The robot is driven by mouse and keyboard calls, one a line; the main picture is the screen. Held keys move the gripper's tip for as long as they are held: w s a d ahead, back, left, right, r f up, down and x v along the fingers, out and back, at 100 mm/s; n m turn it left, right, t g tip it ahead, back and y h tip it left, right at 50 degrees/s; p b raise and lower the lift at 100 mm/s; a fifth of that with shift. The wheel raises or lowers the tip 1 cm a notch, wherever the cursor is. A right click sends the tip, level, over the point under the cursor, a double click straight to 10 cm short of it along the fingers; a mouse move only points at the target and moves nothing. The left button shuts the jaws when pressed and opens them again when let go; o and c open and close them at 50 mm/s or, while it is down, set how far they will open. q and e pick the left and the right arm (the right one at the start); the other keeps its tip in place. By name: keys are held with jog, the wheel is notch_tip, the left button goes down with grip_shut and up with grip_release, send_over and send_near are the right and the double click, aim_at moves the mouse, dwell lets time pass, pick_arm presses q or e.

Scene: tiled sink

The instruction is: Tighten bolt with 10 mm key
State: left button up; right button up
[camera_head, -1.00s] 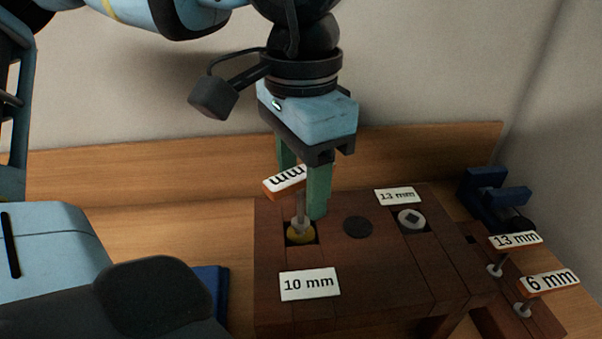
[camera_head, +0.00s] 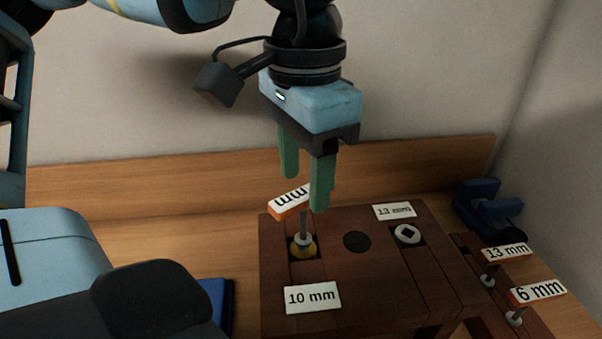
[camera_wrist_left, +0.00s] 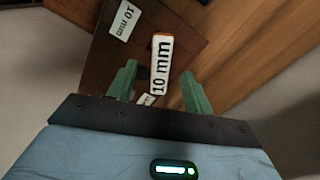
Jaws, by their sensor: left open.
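The 10 mm key (camera_head: 290,200) has an orange handle with a white label, and its full "10 mm" marking shows in the left wrist view (camera_wrist_left: 161,70). A "10 mm" plate (camera_head: 312,297) lies in front of that hole. My left gripper (camera_head: 306,190) is open and empty, with its green fingers just above the key handle. My right gripper is not in view.
A second bolt (camera_head: 408,234) sits in the right hole by a "13 mm" plate (camera_head: 395,211). The 13 mm key (camera_head: 506,253) and 6 mm key (camera_head: 538,291) stand in a rack at right. A blue clamp-like object (camera_head: 488,205) is behind them. A wooden board (camera_head: 150,178) runs along the wall.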

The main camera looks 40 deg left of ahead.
pick_arm(q)
jog(key=shift+r+p, duration=0.7)
jog(key=shift+r, duration=0.9)
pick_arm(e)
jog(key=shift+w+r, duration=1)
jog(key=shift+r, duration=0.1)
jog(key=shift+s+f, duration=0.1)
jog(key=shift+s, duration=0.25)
pick_arm(q)
jog(key=shift+f, duration=0.1)
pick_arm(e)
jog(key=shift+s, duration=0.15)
